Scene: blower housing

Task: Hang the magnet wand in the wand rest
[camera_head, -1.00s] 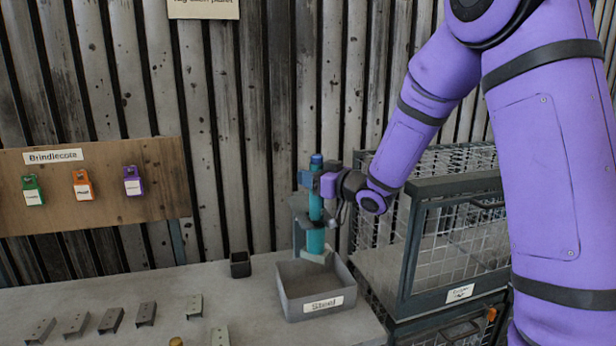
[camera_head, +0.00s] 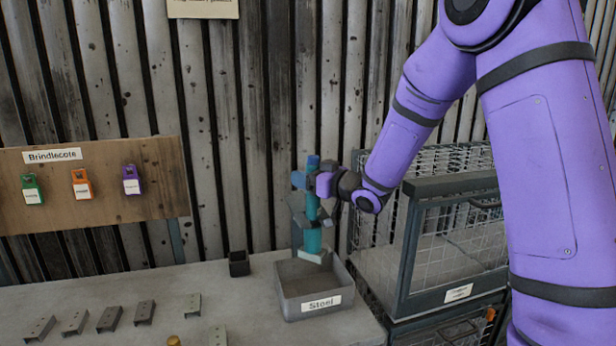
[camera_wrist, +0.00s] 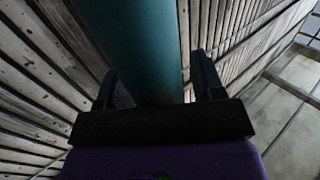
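The magnet wand is a teal cylinder with a blue top (camera_head: 313,162), seen above the back right of the bench. It stands nearly upright, its lower teal part (camera_head: 312,240) reaching down behind the steel bin. My gripper (camera_head: 310,182) is around its upper part, coming from the right. In the wrist view the teal shaft (camera_wrist: 145,50) fills the space between my two dark fingers (camera_wrist: 157,85). A grey bracket (camera_head: 297,222), apparently the wand rest, is beside and partly behind the wand. Whether the wand is seated in it or only in front of it I cannot tell.
A grey bin labelled Steel (camera_head: 315,303) is just in front of the wand. A small dark cup (camera_head: 239,263) stands left of it. A wire cage (camera_head: 440,240) is close on the right. Several metal brackets (camera_head: 109,320) lie at the front left. A tag board (camera_head: 90,185) is behind.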

